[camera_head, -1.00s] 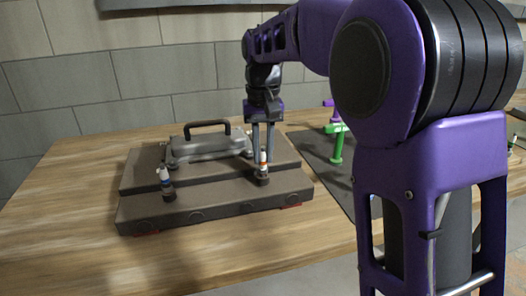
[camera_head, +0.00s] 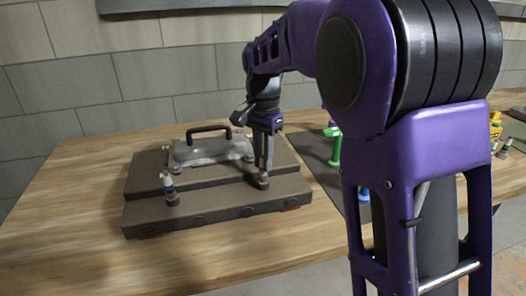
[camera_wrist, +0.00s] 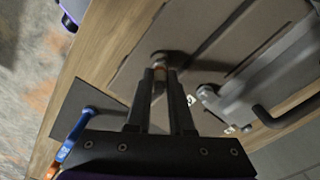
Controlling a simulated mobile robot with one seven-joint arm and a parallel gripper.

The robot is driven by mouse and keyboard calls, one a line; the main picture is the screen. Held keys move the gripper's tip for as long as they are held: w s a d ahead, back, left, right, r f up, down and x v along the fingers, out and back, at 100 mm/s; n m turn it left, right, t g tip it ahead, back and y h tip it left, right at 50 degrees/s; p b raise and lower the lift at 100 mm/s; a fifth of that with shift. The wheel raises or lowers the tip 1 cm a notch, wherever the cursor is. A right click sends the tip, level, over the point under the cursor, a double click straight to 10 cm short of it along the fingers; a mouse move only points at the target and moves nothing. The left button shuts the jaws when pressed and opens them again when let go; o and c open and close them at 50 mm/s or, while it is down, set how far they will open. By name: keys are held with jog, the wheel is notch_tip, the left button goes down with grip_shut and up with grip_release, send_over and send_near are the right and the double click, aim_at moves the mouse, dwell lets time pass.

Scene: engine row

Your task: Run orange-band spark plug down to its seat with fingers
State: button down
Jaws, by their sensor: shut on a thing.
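My gripper (camera_head: 263,172) points down at the right front of the dark engine block (camera_head: 215,207), its fingers close together around the orange-band spark plug. In the wrist view my gripper (camera_wrist: 160,76) is shut on the spark plug (camera_wrist: 160,66), which shows as a small pale-brown piece between the fingertips, over a dark round boss on the block. The orange band is hidden by the fingers in the head view. How deep the plug sits cannot be told.
A second, white-topped plug with a blue band (camera_head: 168,187) stands in the block's left front. A grey cover with a black handle (camera_head: 209,134) lies behind. A green-handled tool (camera_head: 335,146) and a blue piece (camera_head: 364,194) are on the dark mat to the right. Bare wood lies left.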

jog(key=m+p, duration=0.2)
jog(key=m, duration=0.3)
jog(key=shift+r, duration=0.15)
jog(key=m, duration=0.2)
jog(key=shift+f+m+p, duration=0.2)
jog(key=shift+m+p, duration=0.2)
jog(key=c, duration=0.7)
grip_release()
